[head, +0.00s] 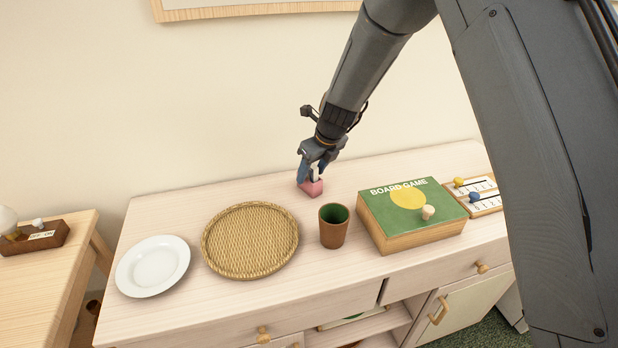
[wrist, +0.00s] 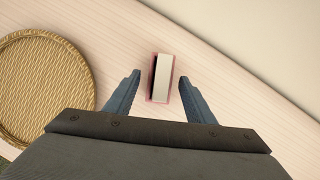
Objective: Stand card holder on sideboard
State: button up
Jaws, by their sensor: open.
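The card holder (head: 312,187) is a small pink block-like thing near the back of the pale wood sideboard (head: 165,215). In the wrist view the card holder (wrist: 161,78) shows from above as a narrow pink frame with a white strip and a dark strip inside. My gripper (head: 311,176) points down over it in the head view. In the wrist view my gripper (wrist: 159,82) is open, with one blue finger on each side of the card holder and gaps showing between. The card holder appears to rest on the sideboard; whether it is upright I cannot tell.
A white plate (head: 153,266) is at left, a score board (head: 487,203) at far right. The wall is close behind.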

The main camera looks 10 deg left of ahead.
jog(key=b+v, duration=0.1)
jog(key=v, duration=0.8)
jog(key=shift+d, duration=0.15)
jog(key=s+d+n, duration=0.4)
jog(key=d, duration=0.2)
jog(key=s+d+n+h, duration=0.1)
jog(key=s+d+n, duration=0.3)
jog(key=d+n, duration=0.1)
jog(key=s+d+n, duration=0.3)
jog(key=d+n, duration=0.1)
jog(key=d, duration=0.3)
jog(key=shift+s+n+g+h, duration=0.4)
jog(key=s+d+f+n+g+h, duration=0.1)
jog(key=s+d+n, duration=0.9)
jog(key=s+n, duration=0.2)
jog(key=shift+s+d+n, duration=0.15)
jog(key=shift+s+n, duration=0.15)
jog(key=shift+s, duration=1.1)
jog(key=shift+f, duration=0.1)
